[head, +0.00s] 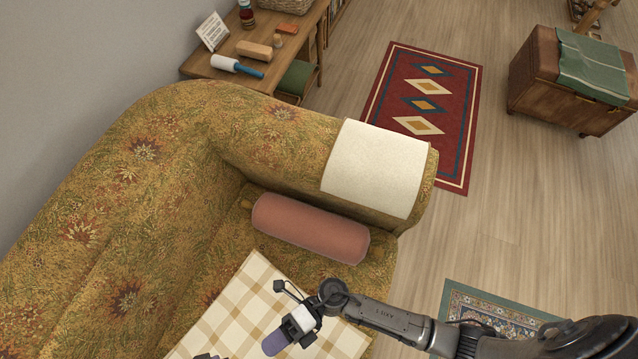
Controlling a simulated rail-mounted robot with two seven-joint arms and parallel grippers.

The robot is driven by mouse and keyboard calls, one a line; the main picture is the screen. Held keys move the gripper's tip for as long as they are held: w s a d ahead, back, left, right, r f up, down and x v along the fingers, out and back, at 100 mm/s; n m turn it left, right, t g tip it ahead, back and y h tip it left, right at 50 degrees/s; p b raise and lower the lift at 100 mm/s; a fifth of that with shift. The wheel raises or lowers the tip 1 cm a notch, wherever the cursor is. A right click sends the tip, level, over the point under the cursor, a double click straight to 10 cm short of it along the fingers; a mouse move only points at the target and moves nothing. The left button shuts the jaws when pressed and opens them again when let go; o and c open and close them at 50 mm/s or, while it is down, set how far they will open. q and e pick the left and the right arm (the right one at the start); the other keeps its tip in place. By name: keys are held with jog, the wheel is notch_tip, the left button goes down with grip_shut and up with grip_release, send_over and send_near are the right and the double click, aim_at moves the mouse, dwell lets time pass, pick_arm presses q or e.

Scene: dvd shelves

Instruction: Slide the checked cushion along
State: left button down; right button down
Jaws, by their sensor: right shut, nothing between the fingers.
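The checked cushion (243,303), cream with tan lines, lies on the seat of a flowered mustard sofa (130,250). Its lower part is cut off by the bottom edge of the head view. My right gripper (276,342) is over the right part of the cushion, shut and empty, and hides some of it. I cannot tell whether its fingertips touch the fabric. A small dark part at the bottom edge, over the cushion, looks like the tip of my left gripper (207,356); its jaws are not visible.
A pink bolster (310,228) lies beyond the cushion, against the sofa arm. A cream cloth (377,167) covers that arm. A wooden side table (215,68) with small items stands behind. A red rug (425,110) and a trunk (545,85) are to the right.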

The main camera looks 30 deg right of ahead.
pick_arm(q)
jog(key=shift+r, duration=0.25)
pick_arm(e)
jog(key=s+d+f+n+g+h, duration=0.2)
jog(key=s+f+n+g+h, duration=0.3)
jog(key=s+n+g+h, duration=0.1)
jog(key=shift+s+d+n+g, duration=0.3)
jog(key=shift+s+g, duration=0.4)
jog(key=shift+g, duration=0.2)
